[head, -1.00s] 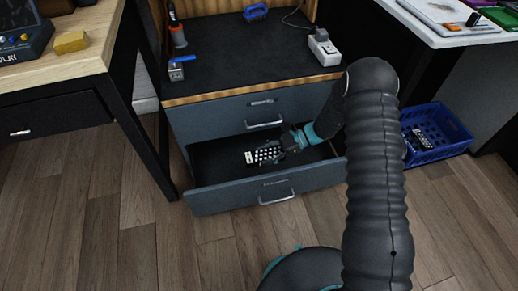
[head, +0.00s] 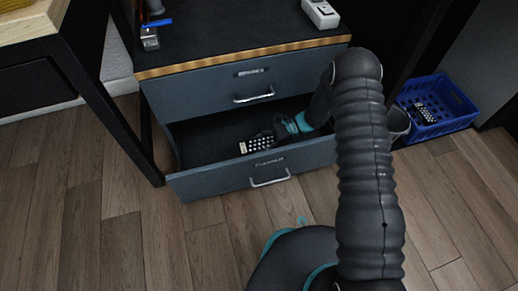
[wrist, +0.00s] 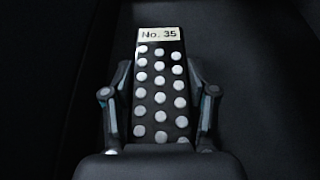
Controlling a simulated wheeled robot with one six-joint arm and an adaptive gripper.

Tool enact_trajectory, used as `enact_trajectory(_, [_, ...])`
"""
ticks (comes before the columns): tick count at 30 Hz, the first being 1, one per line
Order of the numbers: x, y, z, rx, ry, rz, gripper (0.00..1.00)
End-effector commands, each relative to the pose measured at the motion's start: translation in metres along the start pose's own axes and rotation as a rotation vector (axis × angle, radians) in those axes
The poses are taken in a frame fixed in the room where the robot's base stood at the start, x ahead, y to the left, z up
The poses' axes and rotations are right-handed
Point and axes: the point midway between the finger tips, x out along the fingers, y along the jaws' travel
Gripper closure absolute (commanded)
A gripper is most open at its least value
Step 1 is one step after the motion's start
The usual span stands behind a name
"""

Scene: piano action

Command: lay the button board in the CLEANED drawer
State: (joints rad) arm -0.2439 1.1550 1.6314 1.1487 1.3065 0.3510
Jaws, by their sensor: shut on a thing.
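The button board (wrist: 160,85) is a narrow black board with rows of pale round buttons and a cream label reading "No. 35" at its far end. It also shows in the head view (head: 256,146), inside the open lower drawer (head: 222,180). The drawer front carries small lettering that looks like "CLEANED". My gripper (wrist: 160,100) is shut on the board, one finger on each side; in the head view it (head: 268,138) is down inside the drawer. I cannot tell whether the board touches the drawer floor. The board's near end is hidden by my gripper.
The upper drawer (head: 205,93) is closed above the open one. A blue crate (head: 450,125) with another dotted black board (head: 425,113) in it stands at the right, beside a grey bin (head: 398,124). A black desk leg (head: 112,105) stands left of the drawers.

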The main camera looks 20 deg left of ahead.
Motion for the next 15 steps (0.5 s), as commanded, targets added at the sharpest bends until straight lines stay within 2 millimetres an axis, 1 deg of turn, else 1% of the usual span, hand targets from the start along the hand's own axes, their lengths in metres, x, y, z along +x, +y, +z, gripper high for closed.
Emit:
enact_trajectory(1, [0.002, 0.000, -0.005, 0.001, -0.001, 0.000, 0.86])
enact_trajectory(5, [0.004, 0.000, -0.011, 0.000, -0.001, -0.001, 0.86])
enact_trajectory(12, [0.014, 0.000, -0.039, 0.002, -0.001, -0.003, 0.86])
enact_trajectory(15, [0.015, 0.000, -0.043, 0.000, 0.000, -0.004, 0.86])
